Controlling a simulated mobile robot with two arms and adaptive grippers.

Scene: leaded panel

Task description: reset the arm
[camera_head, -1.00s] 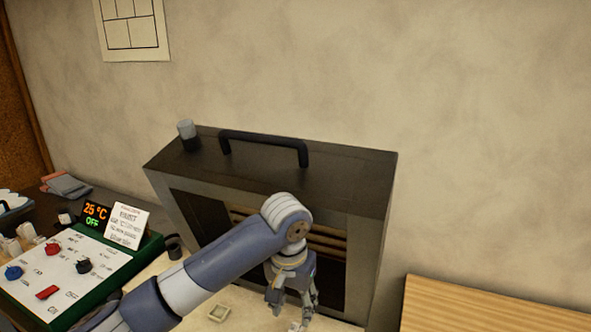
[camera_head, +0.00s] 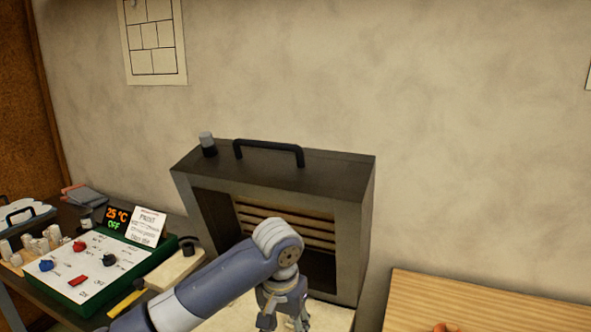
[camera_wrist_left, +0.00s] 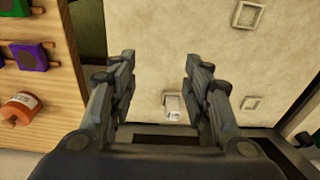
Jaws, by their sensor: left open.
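My left arm reaches in from the bottom left in the head view, in front of a dark kiln-like box. My left gripper (camera_head: 283,316) points down at the lower edge of that view, where its fingertips are cut off or hard to see. In the left wrist view the left gripper (camera_wrist_left: 158,72) is open, its two fingers wide apart with nothing between them. Beneath it is a pale board (camera_wrist_left: 205,50) with small square pieces on it. A small white piece (camera_wrist_left: 172,107) lies below the gap between the fingers. My right gripper is not seen.
The open-fronted box (camera_head: 355,220) with a black top handle (camera_head: 268,143) stands behind my arm. A wooden board (camera_head: 480,300) is at right. A purple block (camera_wrist_left: 28,55) shows in the wrist view.

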